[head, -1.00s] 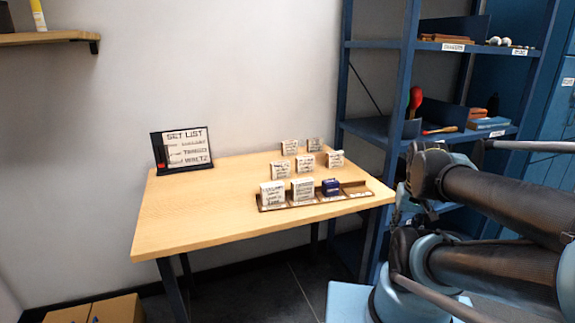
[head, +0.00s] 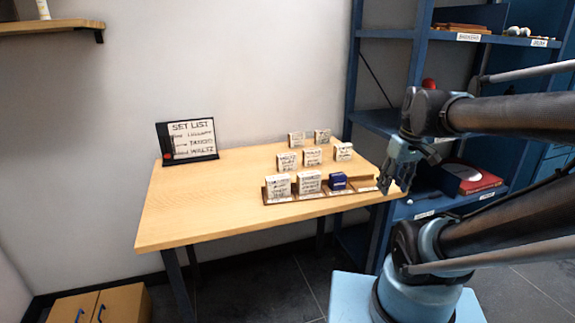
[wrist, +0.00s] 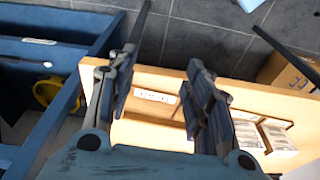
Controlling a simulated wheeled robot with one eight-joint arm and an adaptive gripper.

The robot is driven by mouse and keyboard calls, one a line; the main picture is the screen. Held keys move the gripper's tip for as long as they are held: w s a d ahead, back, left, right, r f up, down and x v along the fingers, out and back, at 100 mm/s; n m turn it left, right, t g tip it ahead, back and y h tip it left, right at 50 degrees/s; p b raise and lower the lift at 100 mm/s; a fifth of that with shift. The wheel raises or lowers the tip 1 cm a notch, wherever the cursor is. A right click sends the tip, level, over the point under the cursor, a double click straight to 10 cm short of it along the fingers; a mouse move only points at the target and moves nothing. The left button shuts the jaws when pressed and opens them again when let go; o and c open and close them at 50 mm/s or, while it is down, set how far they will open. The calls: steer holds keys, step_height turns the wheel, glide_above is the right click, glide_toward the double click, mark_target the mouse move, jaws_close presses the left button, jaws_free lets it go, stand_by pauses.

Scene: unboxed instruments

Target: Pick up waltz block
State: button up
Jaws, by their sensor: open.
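Several pale blocks with dark writing stand on the wooden table; the writing is too small to tell which is the waltz block. My gripper (head: 393,183) is open and empty by the table's right edge, right of the rack. In the wrist view my gripper (wrist: 163,80) points over the table edge, with pale blocks (wrist: 277,140) at right.
A set list sign (head: 188,139) reading lullaby, tango and waltz stands at the table's back left. Blue shelving (head: 421,60) rises close behind my arm. A box (head: 102,306) sits on the floor.

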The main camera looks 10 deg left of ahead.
steer(key=w+a+r+n+g+y, duration=0.2)
steer(key=w+a+r+n, duration=0.7)
steer(key=w+a, duration=0.25)
steer(key=n+g, duration=0.2)
steer(key=n, duration=0.8)
glide_toward(288, 154)
steer(key=shift+y, duration=0.4)
steer(key=x, duration=0.5)
steer(key=shift+w+d+f, duration=0.1)
steer(key=shift+w+f, duration=0.1)
steer(key=shift+f, duration=0.15)
steer(key=shift+s+x, duration=0.15)
steer(key=shift+x, duration=1.25)
steer(key=shift+s+x, duration=0.15)
steer(key=shift+x, duration=1.25)
steer(key=shift+d, duration=0.1)
jaws_close()
